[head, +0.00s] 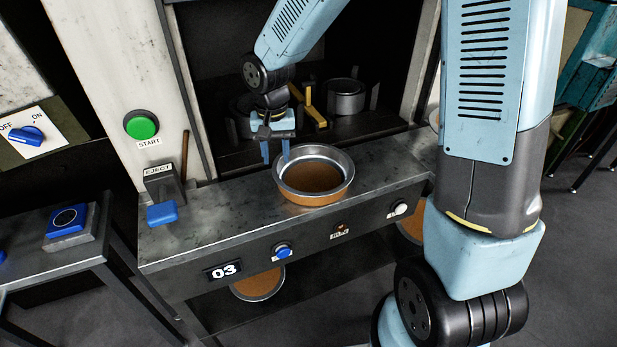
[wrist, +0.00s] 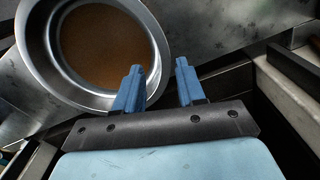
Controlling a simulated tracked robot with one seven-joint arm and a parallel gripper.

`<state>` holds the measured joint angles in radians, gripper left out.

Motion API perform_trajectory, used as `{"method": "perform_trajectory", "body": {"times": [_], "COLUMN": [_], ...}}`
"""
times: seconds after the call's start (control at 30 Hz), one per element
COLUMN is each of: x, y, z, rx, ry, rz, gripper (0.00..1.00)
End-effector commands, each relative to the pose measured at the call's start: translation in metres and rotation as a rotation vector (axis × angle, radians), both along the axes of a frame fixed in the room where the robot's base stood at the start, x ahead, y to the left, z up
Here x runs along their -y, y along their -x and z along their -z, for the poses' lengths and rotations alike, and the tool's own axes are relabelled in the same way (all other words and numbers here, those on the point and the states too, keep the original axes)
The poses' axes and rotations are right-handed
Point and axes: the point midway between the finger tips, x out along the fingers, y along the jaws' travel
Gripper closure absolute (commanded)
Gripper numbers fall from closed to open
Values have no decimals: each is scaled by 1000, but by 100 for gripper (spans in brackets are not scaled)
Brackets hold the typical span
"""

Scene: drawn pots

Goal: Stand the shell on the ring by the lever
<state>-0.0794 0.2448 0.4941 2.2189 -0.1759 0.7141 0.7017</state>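The shell appears to be the round, pan-like piece (head: 313,191) on the bench, with a silver rim and brown-orange inside. In the wrist view the shell (wrist: 55,75) fills the upper left. My gripper (head: 276,153) points down at its left rim, fingers apart with nothing seen gripped. In the wrist view the fingertips (wrist: 158,70) straddle the line of the rim; I cannot tell whether they touch it. A blue ring (head: 66,217) marks a pad on the left side table. The lever is perhaps the blue-handled EJECT lever (head: 162,213), at the bench's left end.
The bench top (head: 215,222) is bare between lever and shell. A dark press opening behind holds a metal cylinder (head: 346,97) and yellow bar. A similar pan (head: 258,284) sits below the bench. A green START button (head: 141,125) is on the post. A gap separates the tables.

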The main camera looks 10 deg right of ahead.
Motion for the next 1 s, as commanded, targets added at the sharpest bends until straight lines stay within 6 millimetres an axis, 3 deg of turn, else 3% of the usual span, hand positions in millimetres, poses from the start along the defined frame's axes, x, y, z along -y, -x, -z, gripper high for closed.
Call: {"method": "perform_trajectory", "body": {"times": [0.27,0.6,0.9,1.0], "x": [0,1,1,1], "y": [0,1,1,1], "z": [17,58,61,61], "rx": [-2,-1,1,1], "ry": [0,0,0,0], "rz": [-1,-2,-2,-2], "gripper": [61,61,61,68]}}
